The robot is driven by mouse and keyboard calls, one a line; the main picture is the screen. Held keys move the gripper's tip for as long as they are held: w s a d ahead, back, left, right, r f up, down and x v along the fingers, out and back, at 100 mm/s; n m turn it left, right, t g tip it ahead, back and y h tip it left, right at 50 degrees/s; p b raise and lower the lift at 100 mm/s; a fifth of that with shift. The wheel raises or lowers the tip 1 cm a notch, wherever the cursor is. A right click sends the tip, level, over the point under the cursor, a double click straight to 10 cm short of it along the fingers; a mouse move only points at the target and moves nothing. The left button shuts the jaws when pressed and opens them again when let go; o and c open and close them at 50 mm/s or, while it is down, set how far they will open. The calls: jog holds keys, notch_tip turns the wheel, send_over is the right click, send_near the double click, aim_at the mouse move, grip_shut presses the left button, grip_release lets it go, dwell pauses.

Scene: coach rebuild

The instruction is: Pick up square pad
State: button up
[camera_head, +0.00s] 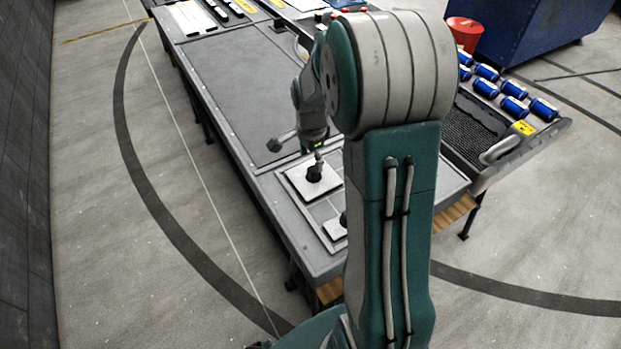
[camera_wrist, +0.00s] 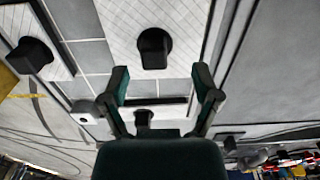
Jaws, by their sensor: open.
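A pale, square-looking pad (camera_head: 318,190) with a black knob on top lies on the near end of the long grey table. In the wrist view, a pale pad (camera_wrist: 185,25) with a black knob lies ahead of the fingertips. A second pale pad (camera_head: 334,230) with a dark knob is closer to the camera, partly hidden by my arm. A knobbed pad (camera_wrist: 58,66) also shows at the left of the wrist view. My gripper (camera_head: 296,150) is open above the first pad's far side. In the wrist view its spread fingers (camera_wrist: 160,85) hold nothing.
The long grey table (camera_head: 235,75) has a wide bare panel beyond the pads. Several blue cans (camera_head: 513,106) and a dark ribbed mat (camera_head: 470,130) lie at right. A red bucket (camera_head: 464,33) stands behind, beside a blue cabinet (camera_head: 525,40).

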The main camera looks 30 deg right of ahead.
aim_at(313, 169)
jog(key=f, duration=0.4)
jog(key=shift+s+d, duration=0.25)
jog(key=shift+d+f, duration=0.1)
jog(key=shift+d, duration=0.05)
jog(key=shift+a, duration=0.3)
jog(key=c, duration=0.3)
jog(key=shift+a, duration=0.15)
grip_shut()
jog(key=shift+d, duration=0.2)
